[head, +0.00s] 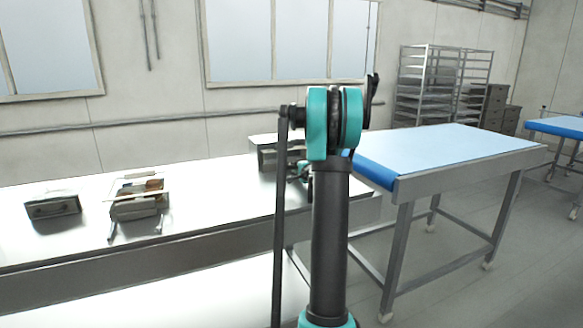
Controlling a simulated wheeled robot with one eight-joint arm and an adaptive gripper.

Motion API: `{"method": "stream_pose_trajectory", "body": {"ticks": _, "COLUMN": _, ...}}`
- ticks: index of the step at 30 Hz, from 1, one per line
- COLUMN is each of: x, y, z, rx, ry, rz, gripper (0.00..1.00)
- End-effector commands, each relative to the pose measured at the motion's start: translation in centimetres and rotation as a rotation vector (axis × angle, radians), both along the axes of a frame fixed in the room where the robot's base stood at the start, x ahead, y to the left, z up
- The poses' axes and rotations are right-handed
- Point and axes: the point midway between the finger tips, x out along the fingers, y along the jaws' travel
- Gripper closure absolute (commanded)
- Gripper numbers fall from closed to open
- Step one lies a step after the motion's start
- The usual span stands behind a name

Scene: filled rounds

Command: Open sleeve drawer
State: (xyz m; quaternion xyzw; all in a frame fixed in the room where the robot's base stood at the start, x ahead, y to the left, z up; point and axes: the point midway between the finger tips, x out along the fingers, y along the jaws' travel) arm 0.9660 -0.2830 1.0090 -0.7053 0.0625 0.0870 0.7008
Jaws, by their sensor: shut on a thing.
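A pale grey box-like unit (266,155), which I take to be the sleeve drawer, stands near the right end of the steel table. My arm rises in front of it and hides its right part. My gripper (298,174) is small and partly hidden beside my arm, at the front of this unit. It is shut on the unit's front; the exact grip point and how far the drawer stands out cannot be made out.
The steel table (215,186) also bears a small grey box (53,206) at far left and a metal holder (137,207) with several items. The table between the holder and the unit is clear. A blue-topped wheeled table (455,150) stands to the right.

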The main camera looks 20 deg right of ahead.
Motion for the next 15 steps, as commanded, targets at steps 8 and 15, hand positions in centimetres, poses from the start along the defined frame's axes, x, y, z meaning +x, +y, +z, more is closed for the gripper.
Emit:
{"method": "stream_pose_trajectory", "body": {"ticks": 8, "x": -6.4, "y": -0.3, "z": 0.0, "rx": -0.001, "ry": 0.000, "rz": -0.003, "gripper": 1.00}}
{"method": "stream_pose_trajectory", "body": {"ticks": 15, "x": -10.8, "y": -0.4, "z": 0.0, "rx": -0.002, "ry": 0.000, "rz": -0.003, "gripper": 1.00}}
